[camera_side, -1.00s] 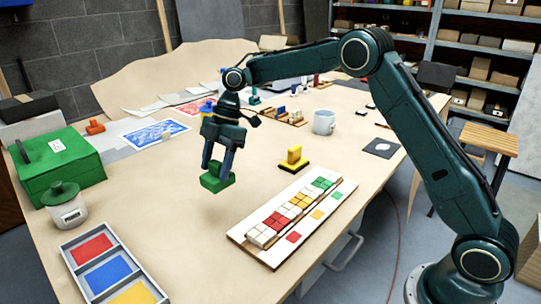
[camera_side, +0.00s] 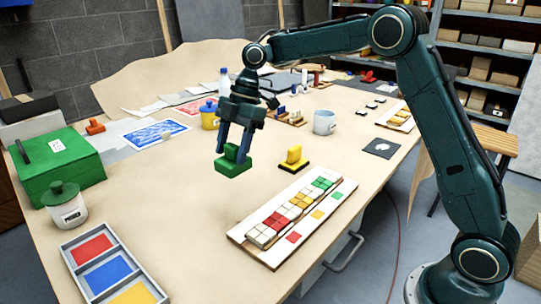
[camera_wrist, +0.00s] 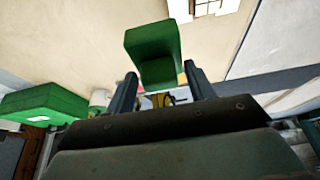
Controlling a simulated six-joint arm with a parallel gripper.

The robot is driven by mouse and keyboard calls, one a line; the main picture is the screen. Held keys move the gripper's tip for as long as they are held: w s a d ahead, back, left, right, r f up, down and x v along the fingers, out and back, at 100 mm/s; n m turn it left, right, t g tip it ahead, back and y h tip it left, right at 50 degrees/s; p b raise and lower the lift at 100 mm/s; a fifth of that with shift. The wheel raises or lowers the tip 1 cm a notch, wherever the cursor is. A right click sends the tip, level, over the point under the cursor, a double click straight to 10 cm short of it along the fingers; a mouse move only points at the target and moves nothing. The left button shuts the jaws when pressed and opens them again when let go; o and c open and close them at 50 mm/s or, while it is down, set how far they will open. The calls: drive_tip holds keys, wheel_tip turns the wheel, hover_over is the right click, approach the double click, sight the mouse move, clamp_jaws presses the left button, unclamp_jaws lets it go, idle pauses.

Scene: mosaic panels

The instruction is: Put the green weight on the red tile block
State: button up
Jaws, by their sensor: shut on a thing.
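My gripper (camera_side: 235,150) is shut on the handle of the green weight (camera_side: 232,168) and holds it in the air above the table, left of the yellow weight. In the wrist view the green weight (camera_wrist: 153,45) hangs beyond the two fingers and hides part of what lies behind it. The red tile block (camera_side: 276,221) sits in the row of tiles on the white panel (camera_side: 248,246), between white tiles and yellow-and-white ones. The weight is up and left of this block in the side view, apart from it.
A yellow weight (camera_side: 293,160) stands on the table just behind the panel. A grey mug (camera_side: 324,122) and a yellow pot (camera_side: 209,116) are farther back. The middle table is clear.

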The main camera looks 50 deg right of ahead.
drive_tip(key=s+d+r, duration=0.3)
drive_tip(key=s+r, duration=0.5)
drive_tip(key=s, duration=0.2)
drive_tip(key=shift+s+r, duration=0.35)
drive_tip(key=shift+s, duration=0.05)
drive_tip(key=shift+a+f, duration=0.1)
drive_tip(key=shift+f, duration=0.05)
hover_over(276, 221)
wheel_tip(276, 221, down, 16)
drive_tip(key=shift+r, duration=0.25)
drive_tip(key=shift+f, duration=2.15)
drive_tip(key=shift+f, duration=0.1)
drive_tip(key=o, duration=1.4)
